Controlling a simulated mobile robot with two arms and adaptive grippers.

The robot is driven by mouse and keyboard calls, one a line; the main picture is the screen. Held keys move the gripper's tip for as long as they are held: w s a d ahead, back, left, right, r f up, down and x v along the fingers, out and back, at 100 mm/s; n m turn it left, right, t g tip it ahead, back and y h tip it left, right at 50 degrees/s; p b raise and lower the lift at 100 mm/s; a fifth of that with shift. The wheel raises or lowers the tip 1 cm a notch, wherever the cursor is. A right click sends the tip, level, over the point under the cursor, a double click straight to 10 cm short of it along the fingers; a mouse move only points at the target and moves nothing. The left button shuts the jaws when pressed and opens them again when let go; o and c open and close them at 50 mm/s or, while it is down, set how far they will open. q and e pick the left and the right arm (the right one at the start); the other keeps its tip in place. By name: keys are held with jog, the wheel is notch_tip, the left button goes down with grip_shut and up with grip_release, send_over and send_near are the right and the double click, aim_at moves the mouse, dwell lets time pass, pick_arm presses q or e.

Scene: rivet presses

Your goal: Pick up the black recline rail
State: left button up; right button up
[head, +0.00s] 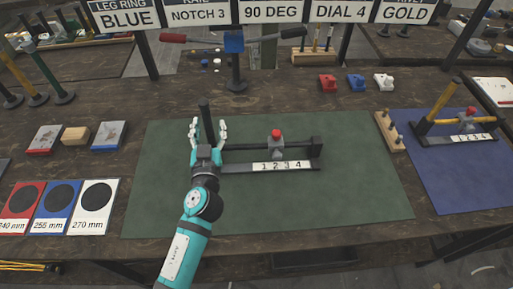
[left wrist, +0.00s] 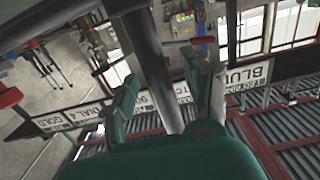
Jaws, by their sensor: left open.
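The black recline rail stands on the green mat (head: 360,195) in the head view. Its upright black bar (head: 205,112) rises at the left end, and a horizontal black bar runs right above a strip marked 1 2 3 4 (head: 281,166). A red-topped grey piece (head: 277,142) sits on that bar. My left gripper (head: 208,132) is open, with one finger on each side of the upright bar. In the left wrist view the dark bar (left wrist: 152,60) passes between the spread fingers (left wrist: 165,95). I cannot tell whether they touch it. My right gripper is not in view.
A similar yellow rail (head: 470,119) stands on the blue mat (head: 450,185) at right. Red, blue and white discs cards (head: 58,200) lie at left. Small red, blue and white blocks (head: 356,82) sit beyond the mat.

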pick_arm(q)
jog(key=shift+r, duration=0.1)
grip_shut()
dwell(0.3)
dwell(0.4)
